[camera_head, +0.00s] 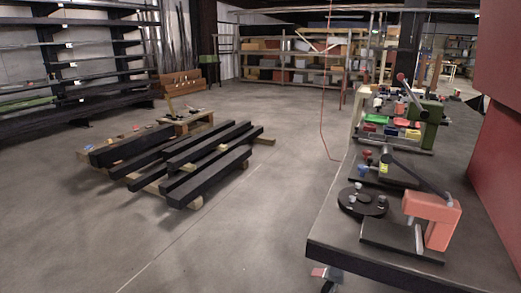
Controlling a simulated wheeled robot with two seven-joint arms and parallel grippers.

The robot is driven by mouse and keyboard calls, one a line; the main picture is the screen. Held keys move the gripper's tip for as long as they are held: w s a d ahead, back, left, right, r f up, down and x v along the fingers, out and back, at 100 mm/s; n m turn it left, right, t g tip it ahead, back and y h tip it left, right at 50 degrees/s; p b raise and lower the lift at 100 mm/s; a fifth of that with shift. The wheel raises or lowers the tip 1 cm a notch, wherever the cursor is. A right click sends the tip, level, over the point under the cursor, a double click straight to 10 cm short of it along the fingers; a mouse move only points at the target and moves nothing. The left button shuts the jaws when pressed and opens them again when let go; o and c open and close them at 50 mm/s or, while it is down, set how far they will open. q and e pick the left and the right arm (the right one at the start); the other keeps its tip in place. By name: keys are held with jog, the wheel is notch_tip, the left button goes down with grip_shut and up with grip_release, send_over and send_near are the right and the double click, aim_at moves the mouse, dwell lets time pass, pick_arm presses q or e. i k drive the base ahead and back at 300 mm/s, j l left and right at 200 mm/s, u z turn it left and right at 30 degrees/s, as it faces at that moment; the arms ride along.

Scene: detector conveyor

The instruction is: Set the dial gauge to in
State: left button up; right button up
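I cannot pick out a dial gauge with certainty. On the dark workbench (473,260) at the right, a salmon-coloured bench device (441,208) stands on a black base, with a long black lever reaching up and back to the left. Beside it lies a round black disc (354,210) with several small light knobs on it. Any dial face or marking is too small to read. Neither of my grippers is in view.
Farther along the bench stand a green lever device (431,110) and coloured bins (412,134). A red panel (500,165) borders the bench on the right. Black beams (206,178) lie on the floor at left. The floor (265,225) between them and the bench is clear.

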aim_at(399, 97)
jog(key=i+j+z, duration=0.15)
jog(key=i, duration=0.35)
jog(key=i+j+z, duration=0.15)
jog(key=i, duration=0.4)
jog(key=i+j+z, duration=0.15)
jog(key=i+j, duration=0.15)
jog(key=i, duration=0.15)
jog(key=i+j+z, duration=0.2)
jog(key=i+z, duration=0.2)
jog(key=i+j+z, duration=0.5)
jog(key=j+z, duration=0.25)
jog(key=i+j+z, duration=0.2)
jog(key=j+z, duration=0.2)
jog(key=i+j+z, duration=0.7)
jog(key=i+j, duration=0.2)
jog(key=i+j+z, duration=0.25)
jog(key=j, duration=0.25)
jog(key=i+j+z, duration=0.3)
jog(key=j, duration=0.2)
jog(key=i+j+z, duration=0.25)
jog(key=j, duration=0.3)
jog(key=j+z, duration=0.25)
jog(key=j, duration=0.35)
jog(key=i+j+z, duration=0.1)
jog(key=j+z, duration=0.15)
jog(key=j, duration=0.35)
jog(key=j+z, duration=0.25)
jog(key=j, duration=0.35)
